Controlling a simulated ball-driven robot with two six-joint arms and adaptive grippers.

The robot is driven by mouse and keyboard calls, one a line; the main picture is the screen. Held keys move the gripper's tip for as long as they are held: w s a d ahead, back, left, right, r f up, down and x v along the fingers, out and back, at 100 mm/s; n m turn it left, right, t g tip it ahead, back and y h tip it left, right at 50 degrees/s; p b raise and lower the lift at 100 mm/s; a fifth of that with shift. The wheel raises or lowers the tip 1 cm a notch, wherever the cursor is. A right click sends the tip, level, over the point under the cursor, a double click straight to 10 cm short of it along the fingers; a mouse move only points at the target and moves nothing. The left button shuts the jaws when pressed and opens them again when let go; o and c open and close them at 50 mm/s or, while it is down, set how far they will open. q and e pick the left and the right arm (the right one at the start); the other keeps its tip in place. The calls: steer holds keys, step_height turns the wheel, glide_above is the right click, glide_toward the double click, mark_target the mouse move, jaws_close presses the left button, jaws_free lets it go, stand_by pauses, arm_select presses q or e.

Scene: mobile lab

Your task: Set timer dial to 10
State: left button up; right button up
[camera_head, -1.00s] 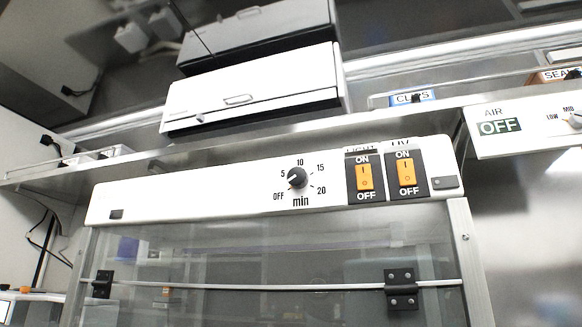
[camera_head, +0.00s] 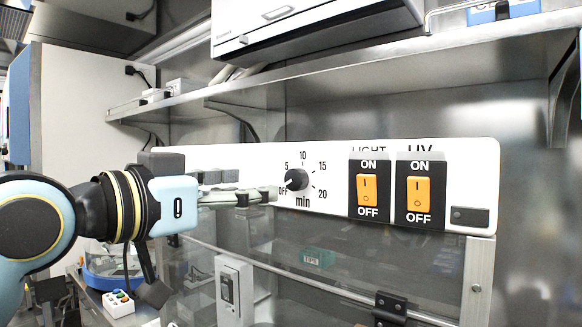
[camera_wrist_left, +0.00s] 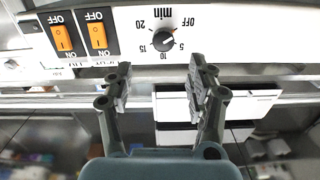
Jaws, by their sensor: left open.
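The timer dial (camera_head: 296,180) is a round black knob on a white panel, marked OFF, 5, 10, 15, 20 and "min". Its white pointer mark faces lower left, toward OFF. The dial (camera_wrist_left: 163,40) also shows upside down in the left wrist view, beyond the fingertips. My left gripper (camera_head: 256,187) reaches in from the left, just left of the dial in the head view. In the left wrist view its two fingers (camera_wrist_left: 160,74) are spread apart with nothing between them. My right gripper is not in view.
Orange LIGHT (camera_head: 367,189) and UV (camera_head: 419,190) rocker switches sit right of the dial. A metal shelf (camera_head: 380,80) runs above the panel, with a white cabinet (camera_head: 320,30) above it. A glass sash with a black hinge (camera_head: 390,307) lies below.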

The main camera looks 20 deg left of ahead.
mark_target(292, 180)
arm_select(q)
steer(key=x, duration=0.9)
steer(key=shift+w+a+r+p, duration=0.2)
steer(key=shift+w+p, duration=0.15)
steer(key=shift+w, duration=0.05)
steer(key=shift+w+d+f, duration=0.1)
steer(key=shift+w+d, duration=0.2)
steer(key=shift+w, duration=0.25)
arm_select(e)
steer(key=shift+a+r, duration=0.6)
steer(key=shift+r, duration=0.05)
arm_select(q)
steer(key=c, duration=1.1)
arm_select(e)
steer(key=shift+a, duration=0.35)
